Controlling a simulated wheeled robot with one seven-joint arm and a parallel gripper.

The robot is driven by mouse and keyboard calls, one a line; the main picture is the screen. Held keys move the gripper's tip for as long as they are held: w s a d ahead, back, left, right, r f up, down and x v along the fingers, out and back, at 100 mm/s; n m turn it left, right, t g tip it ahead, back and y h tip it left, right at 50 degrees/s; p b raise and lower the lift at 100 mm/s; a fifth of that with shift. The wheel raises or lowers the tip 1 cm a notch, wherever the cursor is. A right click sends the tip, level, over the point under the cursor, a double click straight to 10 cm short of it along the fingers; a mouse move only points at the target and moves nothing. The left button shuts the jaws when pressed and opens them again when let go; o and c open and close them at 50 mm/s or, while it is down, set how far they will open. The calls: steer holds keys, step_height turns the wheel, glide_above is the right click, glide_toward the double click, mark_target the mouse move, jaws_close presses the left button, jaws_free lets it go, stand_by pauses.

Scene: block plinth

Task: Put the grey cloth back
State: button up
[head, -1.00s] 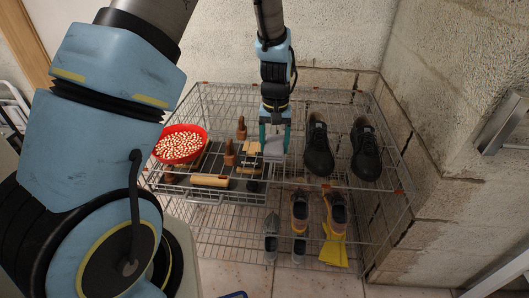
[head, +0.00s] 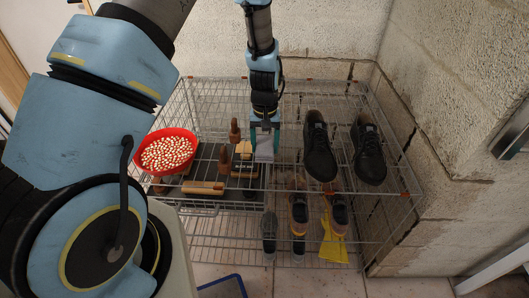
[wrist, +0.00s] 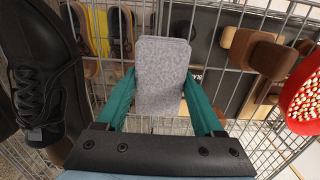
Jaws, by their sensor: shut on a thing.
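The grey cloth (wrist: 161,75) is a flat, speckled, rounded rectangle. My gripper (wrist: 160,100) is shut on it, with a teal finger on each side. In the head view the cloth (head: 264,150) hangs below my gripper (head: 264,135), over the upper wire shelf (head: 292,135). It is between the brushes and the black shoes. I cannot tell whether the cloth touches the shelf.
A dark tray (head: 205,170) holds wooden-handled brushes (head: 206,188) left of the cloth. A red bowl (head: 167,152) of pale pieces stands further left. Black shoes (head: 319,150) stand to the right. Shoes (head: 298,212) and a yellow cloth (head: 332,240) are on the lower shelf.

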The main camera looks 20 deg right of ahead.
mark_target(265, 144)
steer(key=shift+f+p, duration=0.35)
steer(key=shift+f, duration=1.6)
steer(key=shift+f, duration=0.15)
steer(key=o, duration=1.3)
step_height(265, 144, up, 12)
steer(key=b, duration=0.2)
steer(key=shift+w+r+b, duration=0.15)
steer(key=shift+r+b, duration=0.05)
steer(key=shift+b, duration=0.2)
steer(key=w+a+r+n, duration=0.1)
steer(key=a+r, duration=0.2)
steer(key=a, duration=0.4)
steer(key=w+a+r+n, duration=0.1)
steer(key=a+r, duration=0.3)
steer(key=a, duration=0.3)
steer(key=s+a+r+n+t, duration=0.1)
steer(key=s+a+r, duration=0.1)
steer(key=a, duration=0.6)
steer(key=s+a+r+t, duration=0.1)
steer(key=s+a, duration=0.3)
steer(key=a, duration=0.4)
steer(key=shift+s+a+r+n, duration=0.2)
steer(key=shift+r+n, duration=0.2)
steer(key=shift+r, duration=0.35)
